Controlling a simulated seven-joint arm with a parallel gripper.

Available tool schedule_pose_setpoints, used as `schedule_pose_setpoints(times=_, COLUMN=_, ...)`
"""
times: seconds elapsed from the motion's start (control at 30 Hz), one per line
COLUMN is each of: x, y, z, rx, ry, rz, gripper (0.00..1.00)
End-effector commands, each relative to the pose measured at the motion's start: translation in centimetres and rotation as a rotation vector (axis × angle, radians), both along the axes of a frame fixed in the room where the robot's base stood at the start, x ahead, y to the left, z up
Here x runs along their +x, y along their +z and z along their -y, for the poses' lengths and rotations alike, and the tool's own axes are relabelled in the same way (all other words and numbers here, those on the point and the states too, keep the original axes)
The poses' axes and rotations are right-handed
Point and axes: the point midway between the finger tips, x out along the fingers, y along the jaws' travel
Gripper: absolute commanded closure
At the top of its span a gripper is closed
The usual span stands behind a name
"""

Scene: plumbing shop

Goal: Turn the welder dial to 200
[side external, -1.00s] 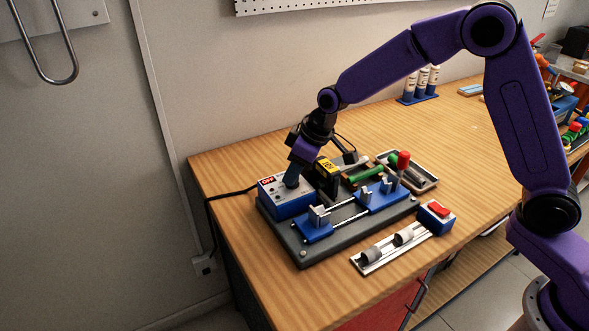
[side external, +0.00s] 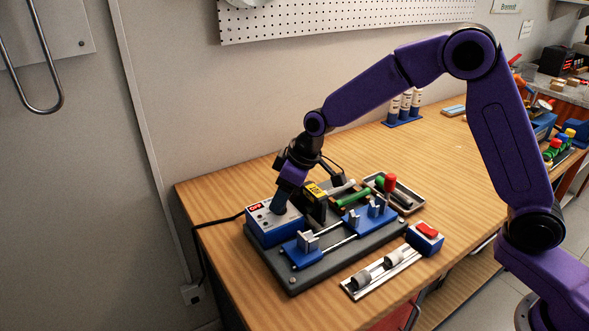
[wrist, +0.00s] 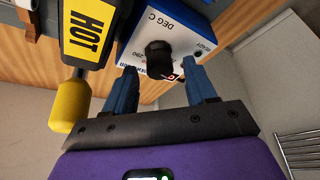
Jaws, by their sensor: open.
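The welder's control box (side external: 268,236) is blue with a white top and sits at the left end of the dark base. Its red label in the side view seems to read OFF. In the wrist view, its white face (wrist: 185,22) shows DEG C, a 290 mark and READY. The black dial (wrist: 158,57) stands on that face; its pointer setting is not readable. My gripper (wrist: 163,74) is open, with one blue finger on each side of the dial; I cannot tell whether they touch it. In the side view, my gripper (side external: 281,205) points down over the box and hides the dial.
A black heater with a yellow HOT label (side external: 316,190) stands close beside the box. Blue clamps (side external: 305,249) on rails, a red-knobbed lever (side external: 390,181) and a grey tray (side external: 408,200) are nearby. A pipe holder (side external: 378,274) and red-switch box (side external: 425,238) lie in front.

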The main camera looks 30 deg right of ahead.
Motion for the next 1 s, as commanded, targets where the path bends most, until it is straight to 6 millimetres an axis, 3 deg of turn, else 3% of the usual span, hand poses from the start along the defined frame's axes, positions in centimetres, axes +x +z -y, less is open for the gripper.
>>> schedule_pose_setpoints(times=0.7, x=-3.8, y=12.7, z=3.5, rx=0.002, ry=0.000, rz=0.004, gripper=0.44)
schedule_pose_setpoints(times=1.0, x=-4.7, y=15.4, z=4.3, rx=0.000, ry=-0.001, rz=0.000, gripper=0.44)
